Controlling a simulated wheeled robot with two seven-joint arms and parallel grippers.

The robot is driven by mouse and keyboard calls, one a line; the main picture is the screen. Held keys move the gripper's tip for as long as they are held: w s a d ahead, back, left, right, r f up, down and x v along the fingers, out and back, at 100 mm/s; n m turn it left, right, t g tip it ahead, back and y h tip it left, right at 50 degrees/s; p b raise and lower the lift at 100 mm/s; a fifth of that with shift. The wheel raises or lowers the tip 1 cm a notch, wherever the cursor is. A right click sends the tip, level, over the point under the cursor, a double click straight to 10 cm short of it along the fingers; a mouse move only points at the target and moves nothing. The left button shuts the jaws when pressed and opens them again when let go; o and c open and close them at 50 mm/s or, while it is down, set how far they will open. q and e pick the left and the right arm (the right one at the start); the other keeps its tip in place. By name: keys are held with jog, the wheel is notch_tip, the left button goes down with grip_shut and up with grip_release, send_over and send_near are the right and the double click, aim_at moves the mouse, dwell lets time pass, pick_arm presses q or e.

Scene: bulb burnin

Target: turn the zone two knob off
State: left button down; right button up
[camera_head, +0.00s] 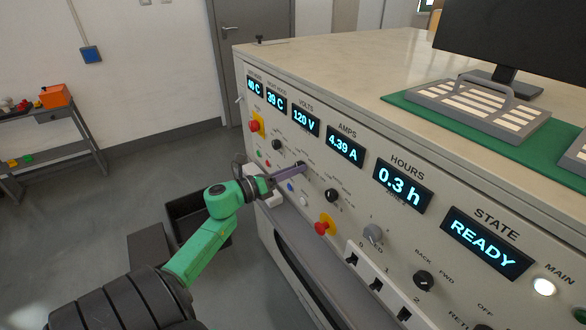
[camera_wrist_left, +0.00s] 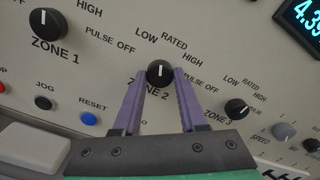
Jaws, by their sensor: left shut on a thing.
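The zone two knob (camera_wrist_left: 160,71) is a round black knob with a white pointer line on the sloping panel. In the left wrist view the line points roughly up, toward the LOW and RATED labels; I cannot tell the exact setting. The OFF label is at the knob's upper left. My left gripper (camera_head: 296,167) reaches the panel from the left, and its purple fingers (camera_wrist_left: 160,80) are shut on the knob, one on each side. In the head view the fingers mostly hide this knob. My right gripper is not in view.
The zone 1 knob (camera_wrist_left: 45,21) and zone 3 knob (camera_wrist_left: 236,108) flank it. A blue RESET button (camera_wrist_left: 88,118) sits below left. A red mushroom button (camera_head: 321,228) and switches are further right. The state display (camera_head: 486,242) reads READY.

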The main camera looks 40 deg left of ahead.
pick_arm(q)
jog(key=n+p, duration=0.5)
jog(key=n, duration=0.6)
jog(key=shift+r, duration=0.1)
jog(key=shift+n+p, duration=0.3)
jog(key=shift+n, duration=0.1)
jog(key=shift+c, duration=2.2)
grip_release()
jog(key=shift+s, duration=0.15)
